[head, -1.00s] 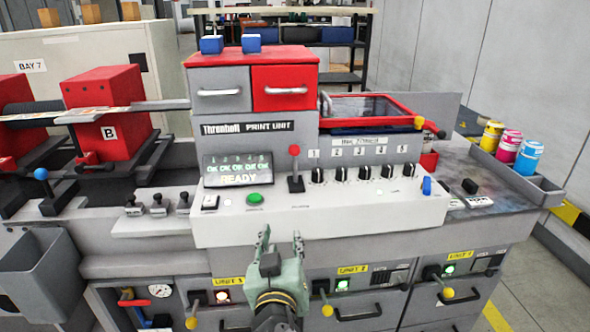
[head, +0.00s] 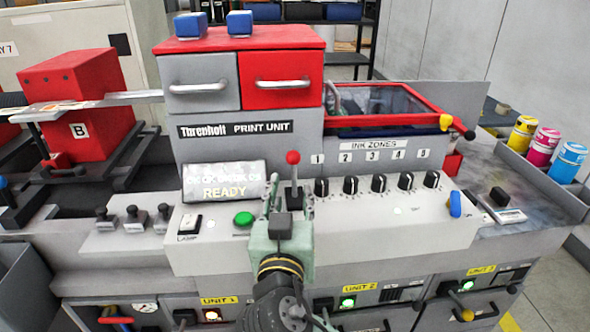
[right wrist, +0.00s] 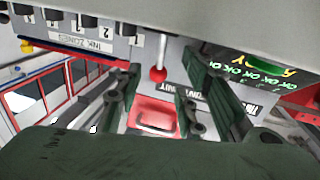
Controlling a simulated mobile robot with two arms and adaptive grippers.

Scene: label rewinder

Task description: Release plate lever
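A lever with a red ball knob (head: 293,157) stands upright on the white console of the print unit, left of the black ink-zone knobs. Its lower part is partly hidden behind my right gripper (head: 291,198). The right gripper is open, with one finger on each side of the lever as seen in the head view. In the right wrist view the red knob (right wrist: 158,75) appears between the two spread fingers (right wrist: 160,92); contact does not show. My left gripper is not in view.
Left of the gripper are a green button (head: 244,219), a lamp switch (head: 190,224) and the READY display (head: 224,187). Ink-zone knobs (head: 350,185) stand close on the right. Red and grey drawers (head: 281,79) rise behind. A blue switch (head: 455,204) is farther right.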

